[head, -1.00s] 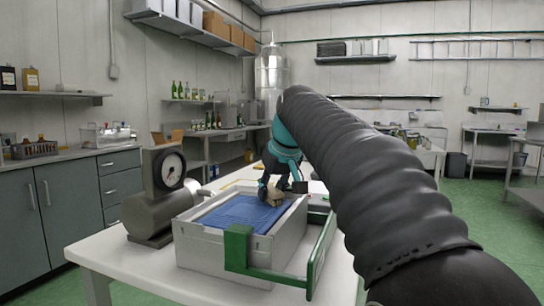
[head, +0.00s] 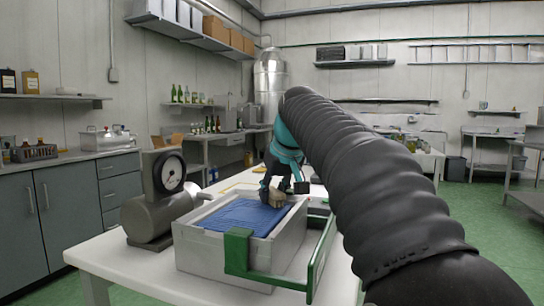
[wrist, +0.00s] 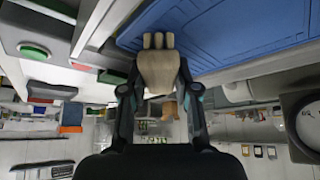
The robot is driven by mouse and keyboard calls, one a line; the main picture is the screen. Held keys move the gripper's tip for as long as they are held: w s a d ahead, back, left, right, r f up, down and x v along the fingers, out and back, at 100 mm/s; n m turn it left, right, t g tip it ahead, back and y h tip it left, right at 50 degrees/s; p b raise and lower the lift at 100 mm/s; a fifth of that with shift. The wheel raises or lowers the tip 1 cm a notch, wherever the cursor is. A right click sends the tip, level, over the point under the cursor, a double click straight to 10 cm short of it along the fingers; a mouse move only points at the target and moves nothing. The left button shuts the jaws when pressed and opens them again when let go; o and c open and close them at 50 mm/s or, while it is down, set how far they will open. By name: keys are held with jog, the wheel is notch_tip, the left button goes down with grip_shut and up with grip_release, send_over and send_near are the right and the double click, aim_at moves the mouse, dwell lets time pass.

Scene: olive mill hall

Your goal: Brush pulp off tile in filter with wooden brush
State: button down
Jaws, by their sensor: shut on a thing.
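My gripper (wrist: 160,95) is shut on the wooden brush (wrist: 158,68), a pale tan piece with a short notched end. In the wrist view the notched end lies over or against the edge of the blue ribbed tile (wrist: 240,30); contact cannot be told. In the head view the brush (head: 277,198) is at the far right corner of the tile (head: 240,217). The tile lies inside the pale box-shaped filter (head: 225,262), which has a green frame (head: 238,250) at its front right. I can make out no pulp on the tile.
A grey cylinder with a round gauge (head: 168,172) stands close at the filter's left. The white table (head: 120,262) has free room at its front left. Side benches with bottles and a rack (head: 34,151) stand farther back.

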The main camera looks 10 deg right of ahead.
notch_tip(320, 180, up, 2)
jog(key=shift+w+d, duration=0.1)
jog(key=shift+a+r, duration=0.25)
jog(key=shift+r, duration=2.5)
